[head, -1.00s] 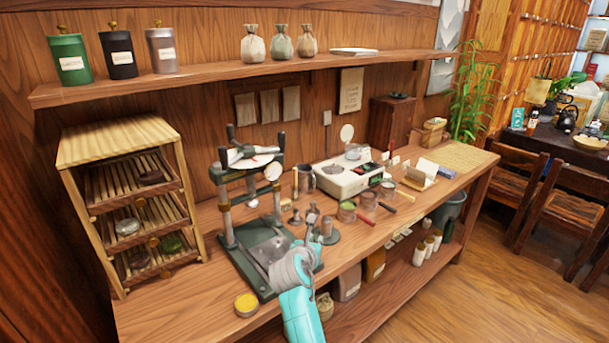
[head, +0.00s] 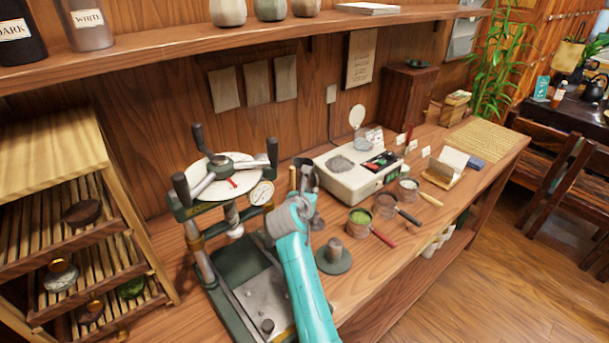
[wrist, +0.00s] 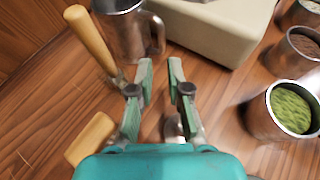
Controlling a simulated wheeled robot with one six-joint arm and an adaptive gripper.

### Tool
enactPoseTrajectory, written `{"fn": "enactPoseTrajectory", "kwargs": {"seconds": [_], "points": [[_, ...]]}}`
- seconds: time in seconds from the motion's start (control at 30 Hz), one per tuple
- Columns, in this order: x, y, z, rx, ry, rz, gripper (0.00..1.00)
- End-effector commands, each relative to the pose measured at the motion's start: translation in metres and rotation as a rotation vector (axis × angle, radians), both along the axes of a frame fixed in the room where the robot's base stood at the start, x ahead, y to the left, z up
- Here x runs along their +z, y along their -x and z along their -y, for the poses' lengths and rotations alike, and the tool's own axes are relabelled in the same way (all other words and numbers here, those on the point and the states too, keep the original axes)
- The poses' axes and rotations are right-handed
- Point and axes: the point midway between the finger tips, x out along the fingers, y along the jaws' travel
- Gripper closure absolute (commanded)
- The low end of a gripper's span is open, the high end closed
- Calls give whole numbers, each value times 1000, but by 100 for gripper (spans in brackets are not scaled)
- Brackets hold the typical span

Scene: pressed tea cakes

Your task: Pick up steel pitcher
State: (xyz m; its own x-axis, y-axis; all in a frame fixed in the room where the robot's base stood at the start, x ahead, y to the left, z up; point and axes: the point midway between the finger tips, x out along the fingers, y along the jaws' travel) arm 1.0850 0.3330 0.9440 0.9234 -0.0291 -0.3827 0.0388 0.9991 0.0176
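The steel pitcher (wrist: 124,38) stands at the top of the wrist view, cut off by the frame edge. It is a shiny grey vessel with a loop handle (wrist: 158,36) on its right side. My gripper (wrist: 161,68) is open and empty, its two green fingers apart. The fingertips point toward the pitcher's handle side and look a short way from it, with bare wood between. In the head view my teal arm (head: 300,275) reaches over the bench, and the pitcher is mostly hidden behind my wrist and gripper.
A wooden-handled tool (wrist: 90,42) is close left of the pitcher; another wooden handle (wrist: 90,138) lies nearer. The pale scale box (wrist: 222,28) is to the right. A cup of green tea (wrist: 284,110) stands further right. The press (head: 228,180) is left of my arm.

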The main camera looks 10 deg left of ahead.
Motion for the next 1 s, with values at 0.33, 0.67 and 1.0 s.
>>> {"fn": "enactPoseTrajectory", "kwargs": {"seconds": [0.33,0.67,1.0], "points": [[-14,-37,2,0,0,0,83],[-19,-60,3,0,0,0,83],[-31,-87,5,-1,1,-1,83]]}}
